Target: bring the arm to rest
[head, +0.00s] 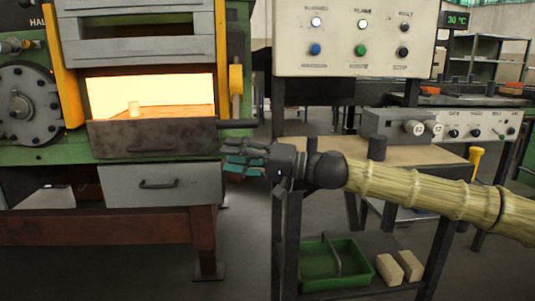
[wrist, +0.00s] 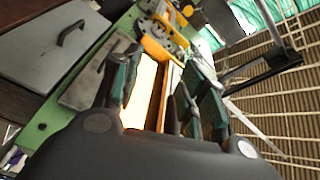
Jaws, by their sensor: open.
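My gripper (head: 234,160) is open, with its dark, teal-edged fingers pointing left in the head view. Nothing shows between the fingers. It hangs in front of the furnace's right side, just right of the grey drawer and below the control panel. My arm reaches it from the right, roughly level. In the wrist view my gripper (wrist: 158,85) has its two fingers apart, with the bright furnace opening (wrist: 143,92) seen beyond them.
A control panel (head: 355,38) with lamps and buttons stands above and right of my gripper. A bench (head: 405,155) with a knob box (head: 440,127) lies behind my arm. A green tray (head: 330,270) and two pale blocks (head: 399,267) sit on a low shelf. A handled drawer (head: 160,185) is at left.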

